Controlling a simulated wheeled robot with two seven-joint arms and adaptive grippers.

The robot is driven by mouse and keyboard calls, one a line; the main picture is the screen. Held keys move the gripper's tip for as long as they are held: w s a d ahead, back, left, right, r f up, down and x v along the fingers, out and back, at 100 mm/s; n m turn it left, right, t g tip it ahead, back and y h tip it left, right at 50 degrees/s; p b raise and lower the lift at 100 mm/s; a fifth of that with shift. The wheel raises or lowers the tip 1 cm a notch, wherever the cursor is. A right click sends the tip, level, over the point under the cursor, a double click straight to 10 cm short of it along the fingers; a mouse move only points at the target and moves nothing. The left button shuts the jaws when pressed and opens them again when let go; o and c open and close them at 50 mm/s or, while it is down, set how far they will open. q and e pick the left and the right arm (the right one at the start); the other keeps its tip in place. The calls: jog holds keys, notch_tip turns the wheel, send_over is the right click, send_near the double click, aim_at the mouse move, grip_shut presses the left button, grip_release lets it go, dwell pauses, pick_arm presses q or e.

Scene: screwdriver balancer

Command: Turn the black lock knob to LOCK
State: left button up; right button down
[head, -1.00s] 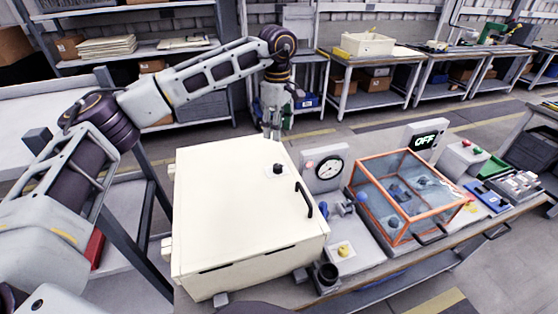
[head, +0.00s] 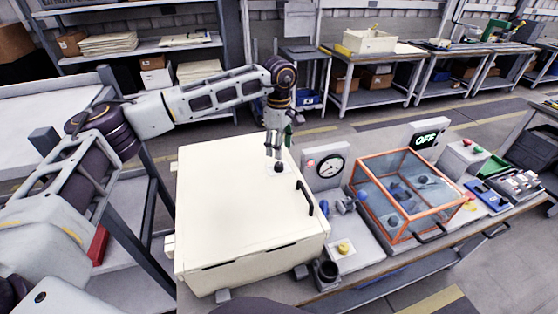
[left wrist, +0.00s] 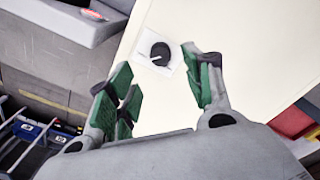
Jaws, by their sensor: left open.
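The black lock knob (head: 278,168) sits on a small white plate on top of the cream cabinet (head: 225,210), near its back right corner. In the left wrist view the knob (left wrist: 160,52) is round and dark with a white pointer line; any lettering is too small to read. My left gripper (head: 275,155) points down just above the knob. Its green-padded fingers (left wrist: 165,85) are spread open, and the knob shows beyond and between their tips, apart from them. My right gripper is not in view.
A black handle (head: 304,198) stands up on the cabinet's right side. A dial gauge (head: 330,166) and an orange-framed clear box (head: 408,195) stand to the right on the bench.

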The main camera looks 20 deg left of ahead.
aim_at(279, 164)
pick_arm(q)
jog(key=shift+f+p, duration=0.5)
jog(key=shift+f, duration=2.85)
jog(key=c, duration=1.1)
